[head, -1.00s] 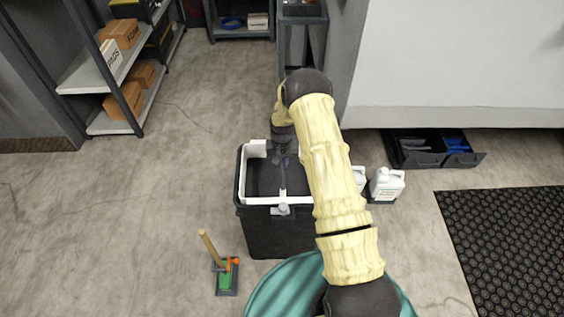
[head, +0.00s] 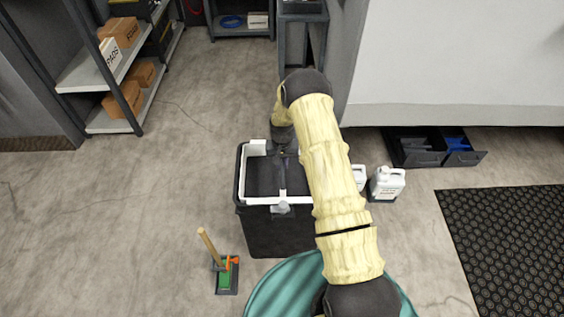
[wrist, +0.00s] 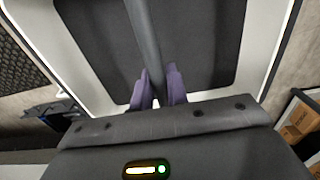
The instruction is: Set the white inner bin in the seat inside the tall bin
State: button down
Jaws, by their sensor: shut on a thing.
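The tall bin (head: 275,235) is black and stands upright on the floor, in the middle of the head view. The white inner bin (head: 262,201) shows as a white rim inside the tall bin's mouth, about level with its top. My arm covers its right side, and I cannot tell whether it rests on the seat below. My gripper (head: 284,158) is above the mouth. In the wrist view, its purple fingers (wrist: 158,88) are shut on the grey bar (wrist: 143,35) across the inner bin. The white rim (wrist: 262,50) surrounds a dark interior there.
White jugs (head: 386,183) stand close to the right of the tall bin. A wooden-handled tool (head: 210,246) stands in a small tray at front left. A teal round thing (head: 285,290) is in front. Open floor lies left; a black mat (head: 515,245) lies right.

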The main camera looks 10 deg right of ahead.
jog(key=shift+f, duration=0.2)
dwell(0.6)
jog(key=c, duration=1.3)
grip_release()
notch_tip(320, 180, up, 17)
jog(key=shift+r, duration=0.2)
jog(key=s+r+n+t+p, duration=0.2)
jog(key=s+r+p, duration=0.8)
jog(key=s+r, duration=1.3)
jog(key=s, duration=0.4)
jog(key=shift+r+t+p, duration=0.3)
jog(key=shift+p, duration=0.05)
